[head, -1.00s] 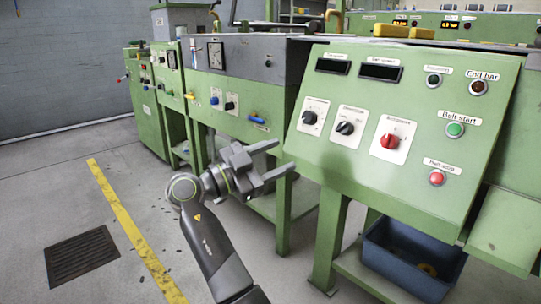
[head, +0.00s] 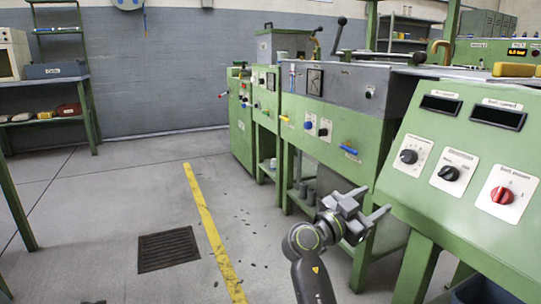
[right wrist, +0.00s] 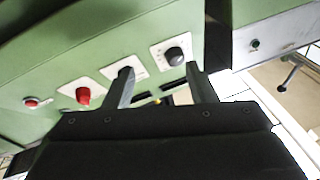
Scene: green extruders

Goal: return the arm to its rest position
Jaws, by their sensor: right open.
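My right gripper (head: 378,206) is open and empty in the head view, raised in front of the green machines. It is left of the sloping control panel (head: 458,170) and apart from it. In the right wrist view its two fingers (right wrist: 160,88) stand apart with nothing between them. Beyond them that view shows the panel with a red knob (right wrist: 83,96) and a black knob (right wrist: 174,56). My left gripper does not show.
A green extruder (head: 335,130) stands behind the gripper. A blue bin (head: 482,291) sits low under the panel. A green shelf table (head: 45,84) stands at the left. The floor (head: 110,200) with its yellow line (head: 210,225) and drain grate (head: 168,250) is mostly clear.

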